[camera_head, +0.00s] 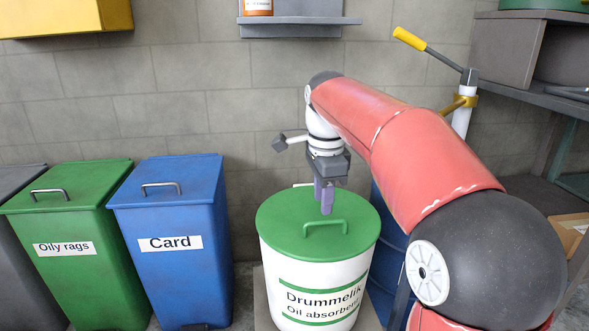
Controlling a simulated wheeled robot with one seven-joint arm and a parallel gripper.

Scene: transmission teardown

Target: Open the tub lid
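The tub (295,272) is a white drum labelled "Drummelik Oil absorbent" with green bands. Its round green lid (280,225) lies flat on top, closed. A green bar handle (325,223) stands on the lid, right of its middle in the picture. My gripper (325,209) points down with purple fingers just above or behind the handle. I cannot tell whether the fingertips touch the handle or the lid. The fingers overlap from this angle, so their gap does not show.
A blue "Card" bin (172,272) and a green "Oily rags" bin (80,278) stand left of the tub. A blue drum (388,250) stands close behind it on the right. A grey wall shelf (300,27) hangs above. A workbench (530,88) is at the right.

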